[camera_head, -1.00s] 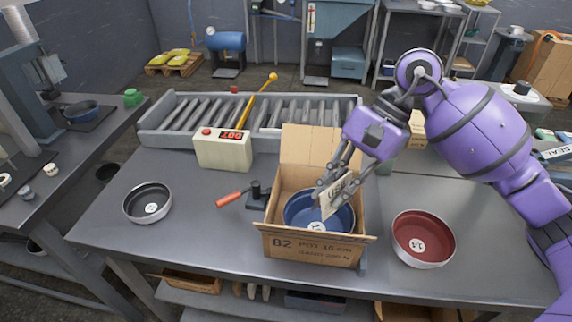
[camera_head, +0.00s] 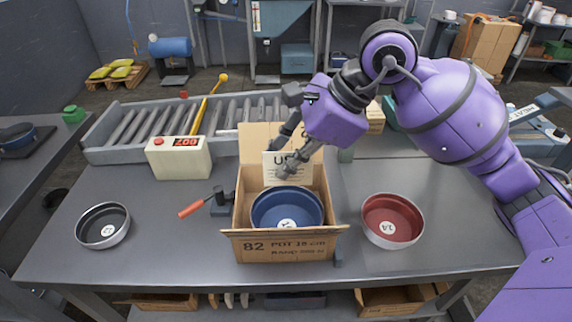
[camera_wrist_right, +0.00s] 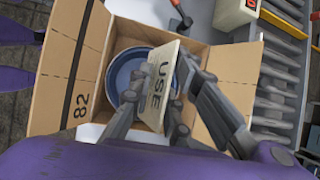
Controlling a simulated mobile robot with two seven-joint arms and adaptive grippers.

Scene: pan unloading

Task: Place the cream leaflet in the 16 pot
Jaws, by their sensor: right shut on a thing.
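The cream leaflet (camera_head: 284,174) has dark print reading "USE" and shows upright behind the blue pot. My right gripper (camera_head: 283,160) is shut on it, over the rear of the open cardboard box (camera_head: 285,245). The right wrist view also shows the leaflet (camera_wrist_right: 150,88) between my fingers, partly covering the blue pot (camera_wrist_right: 125,70). The blue pot (camera_head: 287,204) sits in the box; its white label is too small to read surely. A red pot (camera_head: 392,219) labelled 14 stands right of the box, a dark pot (camera_head: 102,226) at the left. My left gripper is out of view.
A red-handled tool (camera_head: 203,204) lies just left of the box. A display unit (camera_head: 179,161) and a roller conveyor (camera_head: 130,128) stand behind. The box's raised back flap (camera_head: 255,135) is close to my right gripper.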

